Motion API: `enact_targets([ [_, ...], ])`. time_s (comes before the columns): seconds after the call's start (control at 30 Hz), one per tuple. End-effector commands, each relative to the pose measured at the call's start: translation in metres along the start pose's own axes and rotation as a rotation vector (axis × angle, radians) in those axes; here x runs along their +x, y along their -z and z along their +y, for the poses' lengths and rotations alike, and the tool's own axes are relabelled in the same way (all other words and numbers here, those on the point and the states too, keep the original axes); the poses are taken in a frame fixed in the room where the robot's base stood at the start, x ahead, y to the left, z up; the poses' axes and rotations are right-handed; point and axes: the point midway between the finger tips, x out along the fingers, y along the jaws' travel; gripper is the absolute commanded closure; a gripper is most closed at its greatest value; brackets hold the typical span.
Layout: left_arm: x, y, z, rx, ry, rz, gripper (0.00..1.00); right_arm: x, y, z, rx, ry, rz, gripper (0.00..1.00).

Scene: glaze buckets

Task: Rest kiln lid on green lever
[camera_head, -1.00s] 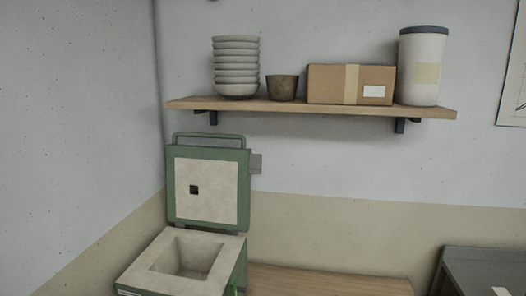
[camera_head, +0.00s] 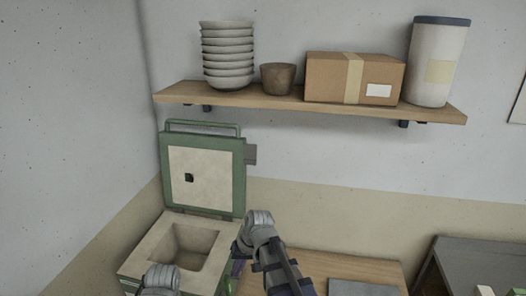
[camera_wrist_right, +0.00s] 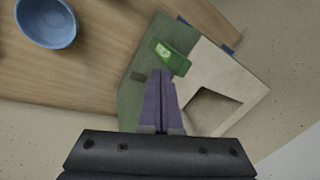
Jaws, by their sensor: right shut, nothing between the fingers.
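The kiln lid (camera_head: 202,175) is a green-framed square with a pale inner face and a small dark hole. It stands raised, open at the back of the kiln (camera_head: 146,245). The green lever (camera_wrist_right: 170,56) shows at the kiln's side in the right wrist view; in the head view only a sliver of green (camera_head: 229,287) shows there. My right gripper (camera_wrist_right: 160,72) has purple fingers pressed together, empty, with their tips beside the lever; whether they touch it I cannot tell. In the head view it is mostly hidden at the kiln's right side. My left gripper is out of view.
A wall shelf (camera_head: 290,101) above holds stacked bowls (camera_head: 228,55), a brown pot (camera_head: 278,78), a cardboard box (camera_head: 330,78) and a white canister (camera_head: 438,65). A blue bowl (camera_wrist_right: 46,20) sits on the wooden table (camera_wrist_right: 75,70). A grey part of my left arm shows before the kiln.

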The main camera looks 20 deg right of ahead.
Motion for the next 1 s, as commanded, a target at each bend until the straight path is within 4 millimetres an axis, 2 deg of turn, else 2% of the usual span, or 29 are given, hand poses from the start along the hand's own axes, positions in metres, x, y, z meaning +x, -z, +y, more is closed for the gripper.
enact_targets([
  [0.03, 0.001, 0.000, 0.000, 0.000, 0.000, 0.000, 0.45, -0.001, 0.012, 0.000, 0.022, 0.031, 0.009, 1.00],
  [0.27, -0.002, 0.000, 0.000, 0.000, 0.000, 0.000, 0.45, -0.017, 0.060, 0.000, 0.136, 0.201, 0.062, 1.00],
  [0.37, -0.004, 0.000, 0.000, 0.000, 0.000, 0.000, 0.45, -0.031, 0.089, 0.004, 0.203, 0.300, 0.098, 1.00],
  [0.47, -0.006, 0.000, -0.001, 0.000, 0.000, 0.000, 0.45, -0.052, 0.128, 0.015, 0.287, 0.426, 0.147, 1.00],
  [0.57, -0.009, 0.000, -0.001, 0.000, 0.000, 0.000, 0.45, -0.086, 0.175, 0.035, 0.390, 0.583, 0.215, 1.00],
  [0.6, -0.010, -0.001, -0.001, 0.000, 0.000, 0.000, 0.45, -0.102, 0.194, 0.046, 0.432, 0.650, 0.245, 1.00],
  [0.7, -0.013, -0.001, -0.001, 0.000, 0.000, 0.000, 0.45, -0.145, 0.235, 0.077, 0.528, 0.810, 0.319, 1.00],
  [0.83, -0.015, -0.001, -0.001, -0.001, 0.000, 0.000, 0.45, -0.195, 0.271, 0.118, 0.622, 0.981, 0.401, 1.00],
  [0.9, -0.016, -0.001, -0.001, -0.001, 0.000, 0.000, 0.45, -0.216, 0.284, 0.137, 0.656, 1.049, 0.435, 1.00],
  [1.0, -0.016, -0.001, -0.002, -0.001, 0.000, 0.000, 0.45, -0.237, 0.293, 0.155, 0.687, 1.117, 0.466, 1.00],
])
